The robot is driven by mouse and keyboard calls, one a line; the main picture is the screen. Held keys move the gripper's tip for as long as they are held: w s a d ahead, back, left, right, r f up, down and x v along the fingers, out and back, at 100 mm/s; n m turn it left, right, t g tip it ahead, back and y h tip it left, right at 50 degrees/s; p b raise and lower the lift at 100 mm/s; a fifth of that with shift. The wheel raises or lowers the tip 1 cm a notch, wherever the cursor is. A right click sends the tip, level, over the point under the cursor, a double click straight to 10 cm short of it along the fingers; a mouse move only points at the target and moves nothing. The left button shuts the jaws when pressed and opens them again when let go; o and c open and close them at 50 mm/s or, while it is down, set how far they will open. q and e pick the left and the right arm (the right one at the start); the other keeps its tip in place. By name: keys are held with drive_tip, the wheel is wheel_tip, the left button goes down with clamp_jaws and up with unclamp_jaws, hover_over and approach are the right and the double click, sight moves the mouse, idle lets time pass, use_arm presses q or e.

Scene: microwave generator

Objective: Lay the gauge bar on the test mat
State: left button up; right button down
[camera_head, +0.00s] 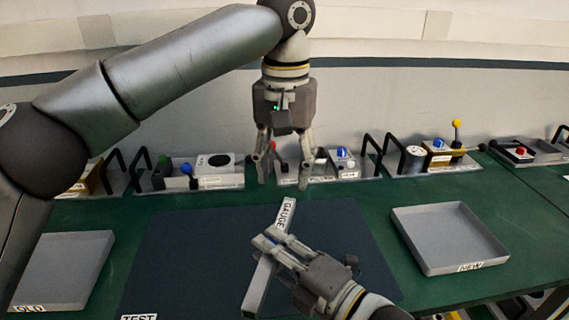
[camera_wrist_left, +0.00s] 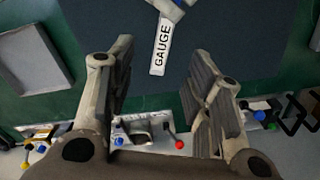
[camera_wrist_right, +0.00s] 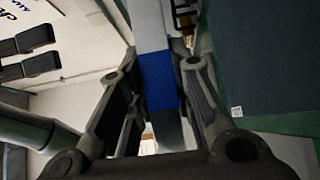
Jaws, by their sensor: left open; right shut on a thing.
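The gauge bar (camera_head: 256,287) is a long grey bar with a white GAUGE label and a blue middle band. It slants over the dark test mat (camera_head: 185,255); I cannot tell if it touches the mat. My right gripper (camera_head: 271,241) is shut on the bar at its blue band, which also shows between the fingers in the right wrist view (camera_wrist_right: 158,80). My left gripper (camera_head: 284,182) is open and empty, above the mat's far edge and beyond the labelled end. The left wrist view shows that end (camera_wrist_left: 161,45) past its open fingers.
A grey tray marked OLD (camera_head: 68,268) stands at the left, and a grey empty tray marked NEW (camera_head: 450,240) at the right. Several devices with knobs and black handles (camera_head: 425,158) line the back of the green table. The left of the mat is clear.

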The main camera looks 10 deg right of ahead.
sight(284, 222)
use_arm(q)
wheel_tip(284, 222, down, 12)
drive_tip(key=shift+a, duration=0.15)
idle(0.4)
clamp_jaws()
use_arm(e)
drive_tip(key=c, duration=1.2)
unclamp_jaws()
